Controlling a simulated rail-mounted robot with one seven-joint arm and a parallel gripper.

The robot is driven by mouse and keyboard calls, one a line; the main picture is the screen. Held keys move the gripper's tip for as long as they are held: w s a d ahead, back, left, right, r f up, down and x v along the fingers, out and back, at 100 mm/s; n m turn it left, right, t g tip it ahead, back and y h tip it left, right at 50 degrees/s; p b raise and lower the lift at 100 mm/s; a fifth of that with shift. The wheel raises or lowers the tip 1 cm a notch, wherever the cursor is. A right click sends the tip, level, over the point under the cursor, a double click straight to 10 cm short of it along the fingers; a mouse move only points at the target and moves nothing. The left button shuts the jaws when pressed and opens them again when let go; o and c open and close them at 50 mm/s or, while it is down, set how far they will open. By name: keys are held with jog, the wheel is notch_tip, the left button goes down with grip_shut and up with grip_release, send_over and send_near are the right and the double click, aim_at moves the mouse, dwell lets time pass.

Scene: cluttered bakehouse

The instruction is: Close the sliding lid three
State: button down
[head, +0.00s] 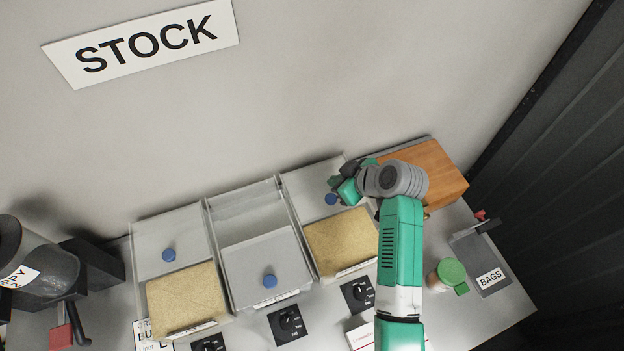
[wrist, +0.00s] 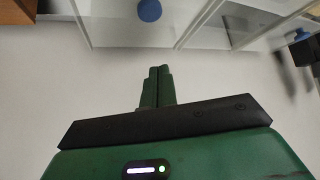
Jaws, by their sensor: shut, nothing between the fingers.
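The right bin's lid (head: 309,181) is at the back, leaving tan grain (head: 341,243) exposed in front. Its blue knob (head: 331,199) is beside my gripper (head: 335,183), which is behind it, on the wall side. In the wrist view my gripper (wrist: 159,70) has its fingers together and empty, pointing towards the blue knob (wrist: 149,10), with a visible gap. The lid (wrist: 110,25) also shows there. Which lid is numbered three cannot be read.
The left bin's lid (head: 165,238) is back; the middle lid (head: 262,262) is forward. A wooden box (head: 436,175) stands right of my gripper. A green-lidded jar (head: 452,272) and BAGS holder (head: 483,262) are at right. Black dials (head: 287,325) line the front.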

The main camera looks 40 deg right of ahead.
aim_at(327, 196)
jog(key=shift+a+f, duration=0.1)
jog(key=x, duration=0.9)
jog(key=shift+w+f, duration=0.25)
jog(key=s, duration=0.1)
jog(key=s+p, duration=0.1)
jog(key=s, duration=0.1)
jog(key=shift+d+p, duration=0.25)
jog(key=shift+p, duration=0.15)
jog(key=shift+s+d+f, duration=0.1)
jog(key=shift+s+f, duration=0.15)
jog(key=shift+s, duration=0.25)
